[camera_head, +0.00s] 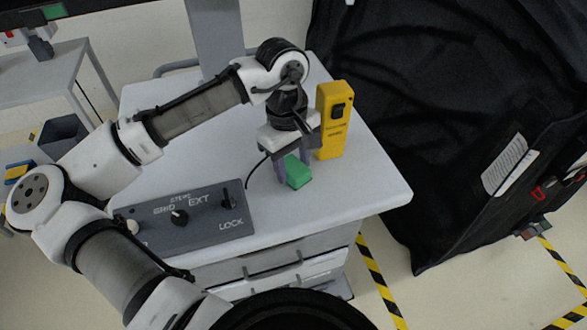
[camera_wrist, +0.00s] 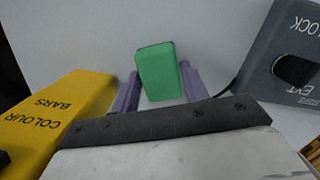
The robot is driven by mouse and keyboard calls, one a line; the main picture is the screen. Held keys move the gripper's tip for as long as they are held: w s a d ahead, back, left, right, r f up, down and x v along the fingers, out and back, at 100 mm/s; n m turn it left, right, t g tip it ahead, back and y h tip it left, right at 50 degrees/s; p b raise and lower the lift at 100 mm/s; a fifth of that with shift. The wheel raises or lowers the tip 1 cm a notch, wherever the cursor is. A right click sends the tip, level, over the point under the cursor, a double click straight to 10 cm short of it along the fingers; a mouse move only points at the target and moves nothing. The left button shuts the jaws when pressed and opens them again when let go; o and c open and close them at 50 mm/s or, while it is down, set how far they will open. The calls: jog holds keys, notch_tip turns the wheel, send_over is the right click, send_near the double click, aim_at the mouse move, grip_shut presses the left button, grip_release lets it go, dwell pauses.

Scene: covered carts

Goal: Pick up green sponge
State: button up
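My gripper (camera_head: 288,166) points down at the sponge, close to the surface. In the wrist view my gripper (camera_wrist: 160,75) has its fingers spread, one on each side of the sponge. The right finger looks very near it, and a narrow gap shows on the left. Whether either finger touches is unclear.
A yellow "COLOUR BARS" box (camera_head: 332,122) stands close behind and right of my gripper; it also shows in the wrist view (camera_wrist: 70,115). A grey control panel (camera_head: 185,220) with knobs lies at the front left. Black covers (camera_head: 430,100) hang right of the cart. The cart's right front is clear.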

aim_at(293, 166)
jog(key=c, duration=0.6)
notch_tip(293, 166, up, 20)
jog(key=b, duration=0.1)
dwell(0.4)
jog(key=o, duration=0.4)
jog(key=shift+c, duration=1.1)
